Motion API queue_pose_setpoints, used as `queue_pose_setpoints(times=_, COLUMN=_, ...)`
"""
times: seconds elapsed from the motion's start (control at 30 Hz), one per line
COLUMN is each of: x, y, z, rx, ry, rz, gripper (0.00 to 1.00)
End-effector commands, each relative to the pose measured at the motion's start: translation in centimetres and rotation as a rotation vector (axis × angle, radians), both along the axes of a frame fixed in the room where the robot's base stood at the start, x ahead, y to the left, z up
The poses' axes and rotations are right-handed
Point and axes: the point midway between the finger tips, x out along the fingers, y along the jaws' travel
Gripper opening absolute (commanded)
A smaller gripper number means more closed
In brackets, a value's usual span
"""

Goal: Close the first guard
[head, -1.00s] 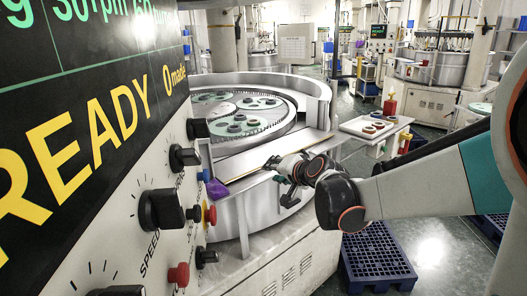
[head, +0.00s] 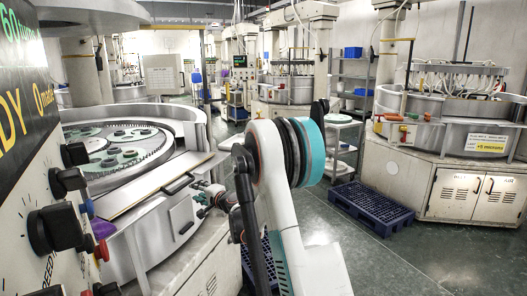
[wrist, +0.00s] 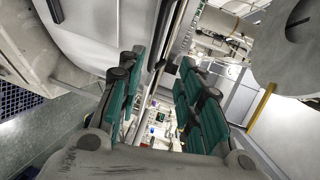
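The first lapping machine stands at the left of the head view, with a curved pale metal wall (head: 185,112) around its round plate (head: 118,146). Its guard appears to be the long flat panel (head: 150,188) lying tilted outward at the front rim, leaving the plate exposed. A dark bar handle (head: 178,184) sits on the panel. Contact with the guard cannot be told.
A control panel with knobs (head: 55,228) fills the near left. Blue pallets (head: 370,207) lie on the floor to the right. A shelf trolley (head: 340,145) and another lapping machine (head: 440,170) stand beyond.

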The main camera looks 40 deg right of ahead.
Motion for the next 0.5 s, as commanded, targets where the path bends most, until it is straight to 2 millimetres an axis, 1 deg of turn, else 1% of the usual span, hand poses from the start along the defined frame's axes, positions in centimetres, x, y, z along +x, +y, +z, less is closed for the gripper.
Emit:
queue_pose_setpoints(times=0.03, x=1.0, y=0.1, z=-0.5, rx=0.0, ry=0.0, rz=0.001, gripper=0.33)
queue_pose_setpoints(times=0.3, x=6.3, y=0.3, z=-1.4, rx=-0.001, ry=0.0, rz=0.001, gripper=0.33)
queue_pose_setpoints(times=0.5, x=9.3, y=0.4, z=-1.9, rx=-0.002, ry=0.0, rz=0.001, gripper=0.33)
